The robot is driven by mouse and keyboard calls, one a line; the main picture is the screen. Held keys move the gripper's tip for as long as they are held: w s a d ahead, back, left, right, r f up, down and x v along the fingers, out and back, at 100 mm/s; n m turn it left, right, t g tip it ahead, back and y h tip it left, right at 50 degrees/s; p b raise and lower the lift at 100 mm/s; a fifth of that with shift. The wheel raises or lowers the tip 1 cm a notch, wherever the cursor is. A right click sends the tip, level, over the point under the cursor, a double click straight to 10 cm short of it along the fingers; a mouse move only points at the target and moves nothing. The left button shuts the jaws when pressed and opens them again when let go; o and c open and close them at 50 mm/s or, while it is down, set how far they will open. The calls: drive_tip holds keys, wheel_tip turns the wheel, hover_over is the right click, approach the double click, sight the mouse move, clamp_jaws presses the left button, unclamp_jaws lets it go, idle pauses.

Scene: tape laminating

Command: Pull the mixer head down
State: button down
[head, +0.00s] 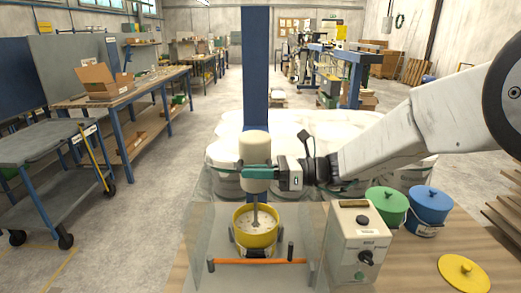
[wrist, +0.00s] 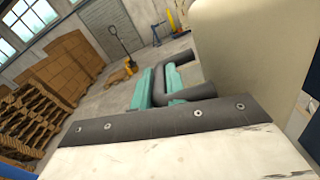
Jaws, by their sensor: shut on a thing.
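The mixer head (head: 254,147) is a cream cylinder in front of a blue column. Its grey shaft (head: 255,214) points down into a yellow bucket (head: 240,241) that holds a pale, speckled mix. The shaft's lower end is hidden. My gripper (head: 258,172) reaches in from the right, with its teal fingers at the lower part of the mixer head. In the wrist view, the teal fingers (wrist: 157,87) are closed among dark grey bars beside the cream mixer head (wrist: 245,45). The exact gripped part is hard to make out.
Clear panels and an orange bar (head: 257,262) surround the bucket. A control box (head: 357,245) stands to its right. Green (head: 386,207) and blue (head: 430,208) lidded pots and a yellow lid (head: 463,274) sit farther right. White-topped containers (head: 300,125) fill the space behind.

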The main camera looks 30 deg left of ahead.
drive_tip(key=shift+f, duration=0.65)
drive_tip(key=c, duration=1.4)
unclamp_jaws()
drive_tip(key=shift+w+d, duration=0.1)
drive_tip(key=v, duration=0.7)
drive_tip(key=shift+d, duration=0.25)
drive_tip(key=shift+w, duration=0.1)
